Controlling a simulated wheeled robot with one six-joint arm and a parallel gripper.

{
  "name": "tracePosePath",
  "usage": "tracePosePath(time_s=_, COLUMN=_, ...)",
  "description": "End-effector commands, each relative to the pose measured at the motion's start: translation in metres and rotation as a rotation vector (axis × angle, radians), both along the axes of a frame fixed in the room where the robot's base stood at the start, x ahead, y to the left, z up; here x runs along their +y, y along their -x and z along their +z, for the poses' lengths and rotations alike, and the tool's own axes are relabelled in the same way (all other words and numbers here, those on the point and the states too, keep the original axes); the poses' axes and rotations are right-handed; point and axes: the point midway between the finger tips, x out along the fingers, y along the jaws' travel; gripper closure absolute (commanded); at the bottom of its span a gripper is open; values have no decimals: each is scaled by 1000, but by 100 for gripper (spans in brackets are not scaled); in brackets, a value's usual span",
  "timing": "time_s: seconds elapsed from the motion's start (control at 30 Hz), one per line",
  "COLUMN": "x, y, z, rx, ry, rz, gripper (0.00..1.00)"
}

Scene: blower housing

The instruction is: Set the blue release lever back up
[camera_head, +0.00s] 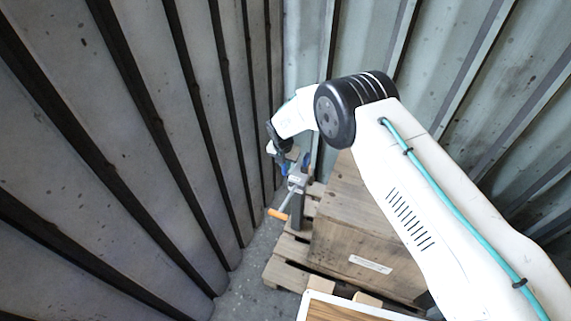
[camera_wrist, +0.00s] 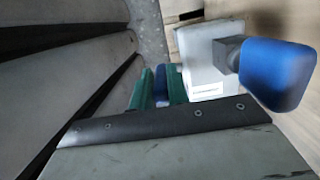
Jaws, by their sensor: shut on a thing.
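My gripper (camera_head: 284,168) is at the left side of a grey box-shaped mechanism (camera_head: 297,179) on a post. In the wrist view, the green fingertips (camera_wrist: 160,88) are shut on a narrow blue piece, the blue release lever (camera_wrist: 160,80). Most of the lever is hidden by the fingers and the gripper body, so its tilt cannot be told. The mechanism also shows in the wrist view as a light grey block (camera_wrist: 203,62) with a label. A larger blue knob (camera_wrist: 277,73) on a dark stem stands on its right side, apart from the fingers; it also shows in the head view (camera_head: 307,158).
An orange-ended handle (camera_head: 278,214) sticks out from the mechanism toward the front left. A wooden crate (camera_head: 365,230) on a pallet (camera_head: 283,272) stands close on the right. Ribbed metal walls (camera_head: 150,120) close in on the left and behind. Bare floor (camera_head: 245,275) shows at front left.

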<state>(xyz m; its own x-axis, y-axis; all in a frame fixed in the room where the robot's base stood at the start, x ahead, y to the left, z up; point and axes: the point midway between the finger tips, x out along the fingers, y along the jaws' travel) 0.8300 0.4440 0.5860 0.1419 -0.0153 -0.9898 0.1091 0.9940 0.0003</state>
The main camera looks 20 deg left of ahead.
Motion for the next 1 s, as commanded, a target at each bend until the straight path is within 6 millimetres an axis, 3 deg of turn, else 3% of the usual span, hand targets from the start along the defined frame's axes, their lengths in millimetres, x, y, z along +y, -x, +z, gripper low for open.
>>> tracePosePath(time_s=0.57, x=2, y=-4, z=2, rx=20, ry=-7, rz=1, gripper=100)
tracePosePath(time_s=0.6, x=2, y=-4, z=2, rx=20, ry=-8, rz=1, gripper=81)
tracePosePath(time_s=0.63, x=2, y=-4, z=2, rx=20, ry=-7, rz=1, gripper=75)
tracePosePath(time_s=1.0, x=1, y=-2, z=7, rx=24, ry=-5, rz=0, gripper=75)
